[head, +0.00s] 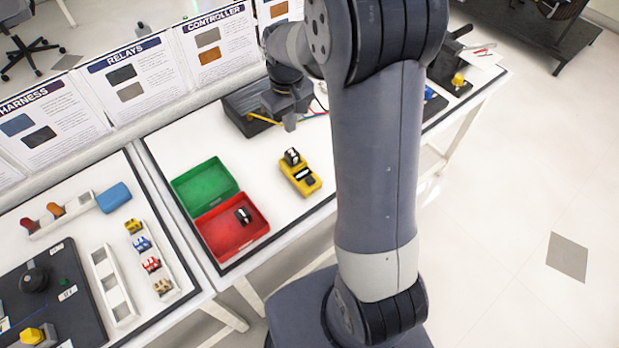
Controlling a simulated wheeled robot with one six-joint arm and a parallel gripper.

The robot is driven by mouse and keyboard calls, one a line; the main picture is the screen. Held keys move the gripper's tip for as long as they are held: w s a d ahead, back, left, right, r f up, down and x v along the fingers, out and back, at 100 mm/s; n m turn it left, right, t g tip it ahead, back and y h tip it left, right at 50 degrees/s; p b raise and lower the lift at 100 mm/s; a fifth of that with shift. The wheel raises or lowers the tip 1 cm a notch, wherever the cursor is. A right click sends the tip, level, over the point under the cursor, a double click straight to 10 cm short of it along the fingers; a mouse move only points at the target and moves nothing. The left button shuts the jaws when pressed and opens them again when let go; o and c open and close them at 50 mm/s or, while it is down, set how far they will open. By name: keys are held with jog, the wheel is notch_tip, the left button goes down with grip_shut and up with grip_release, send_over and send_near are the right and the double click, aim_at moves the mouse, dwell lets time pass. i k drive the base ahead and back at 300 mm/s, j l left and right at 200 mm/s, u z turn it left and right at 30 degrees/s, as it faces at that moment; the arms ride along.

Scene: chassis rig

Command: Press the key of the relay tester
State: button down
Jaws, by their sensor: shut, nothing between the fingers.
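The relay tester (314,186) is a small yellow box on the white table, right of the colored trays. A black block with a pale band, likely a relay (292,157), stands at its far end. A dark part with a pale edge, perhaps the key (305,177), lies nearer its front end. My gripper (290,126) is shut and empty. It points down beyond the tester in the picture, apart from it. My arm's large link passes to the right of the tester and hides part of the table.
A green tray (204,184), empty, adjoins a red tray (223,238) holding one black relay (243,215). A dark box (240,112) with colored wires stands behind my gripper. Sign boards line the back. Bare white table surrounds the tester.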

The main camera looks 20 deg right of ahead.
aim_at(310, 181)
jog(key=k+j+z, duration=0.15)
jog(key=z, duration=0.25)
jog(key=k+j+z, duration=0.15)
jog(key=j+z, duration=0.2)
jog(key=k+j+z, duration=0.1)
jog(key=z, duration=0.3)
jog(key=k+l, duration=0.05)
jog(key=k, duration=0.05)
